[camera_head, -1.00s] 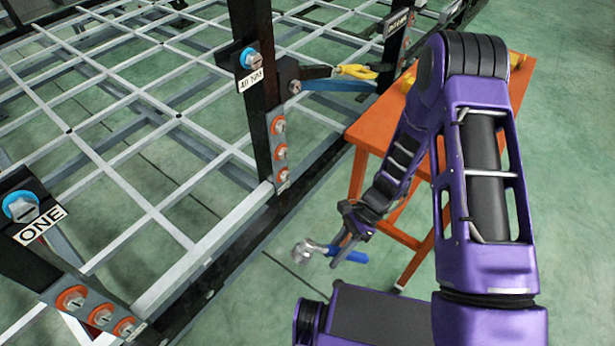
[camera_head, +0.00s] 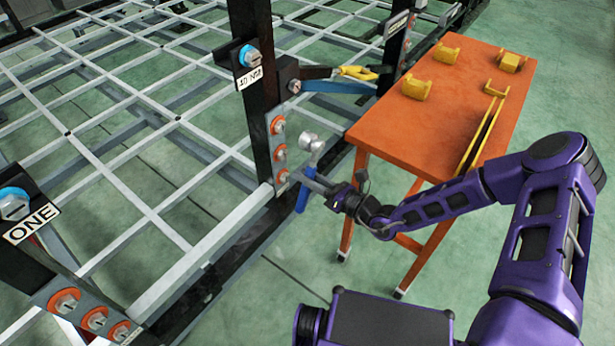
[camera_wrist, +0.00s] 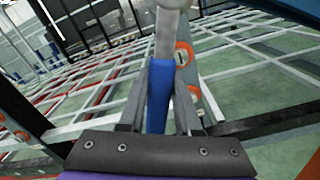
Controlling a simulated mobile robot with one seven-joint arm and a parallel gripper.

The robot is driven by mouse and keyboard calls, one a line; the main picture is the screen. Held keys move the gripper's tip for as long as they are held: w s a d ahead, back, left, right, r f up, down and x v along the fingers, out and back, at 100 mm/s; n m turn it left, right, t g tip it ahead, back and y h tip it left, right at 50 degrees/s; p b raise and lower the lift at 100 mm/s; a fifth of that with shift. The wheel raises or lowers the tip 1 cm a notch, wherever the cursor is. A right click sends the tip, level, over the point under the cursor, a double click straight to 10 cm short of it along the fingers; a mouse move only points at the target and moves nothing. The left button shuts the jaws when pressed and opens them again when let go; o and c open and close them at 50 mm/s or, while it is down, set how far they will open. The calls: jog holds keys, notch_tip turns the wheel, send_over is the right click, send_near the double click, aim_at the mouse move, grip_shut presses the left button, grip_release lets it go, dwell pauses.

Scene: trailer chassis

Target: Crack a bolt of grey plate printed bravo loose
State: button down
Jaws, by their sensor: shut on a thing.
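My gripper (camera_head: 308,186) is shut on the blue handle of a wrench (camera_head: 304,192). The wrench stands roughly upright, its silver head (camera_head: 311,143) at the top. In the wrist view the blue handle (camera_wrist: 158,98) is between the fingers and the head is cut off at the top edge. A grey plate (camera_head: 271,140) with several orange-ringed bolts is on the middle post, left of the wrench. Another grey plate (camera_head: 82,310) with similar bolts is at lower left. I cannot read bravo on either plate. Contact between wrench and bolt is not visible.
An orange table (camera_head: 400,120) with yellow parts stands right of the wrench. The black post (camera_head: 253,110) carries a blue bolt, a label and a blue bar (camera_head: 340,87) jutting right. A bracket labelled ONE (camera_head: 30,222) is at left. Green floor is open below.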

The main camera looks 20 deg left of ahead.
jog(key=shift+d+r+p, duration=0.1)
jog(key=shift+r+p, duration=0.1)
jog(key=shift+p, duration=0.2)
jog(key=shift+w+a+f, duration=0.1)
jog(key=shift+a, duration=0.15)
jog(key=x, duration=0.6)
jog(key=shift+p, duration=0.65)
dwell(1.6)
jog(key=shift+w+a, duration=0.25)
jog(key=shift+a, duration=0.4)
dwell(0.6)
jog(key=c, duration=1.3)
grip_release()
jog(key=shift+c, duration=0.2)
grip_shut()
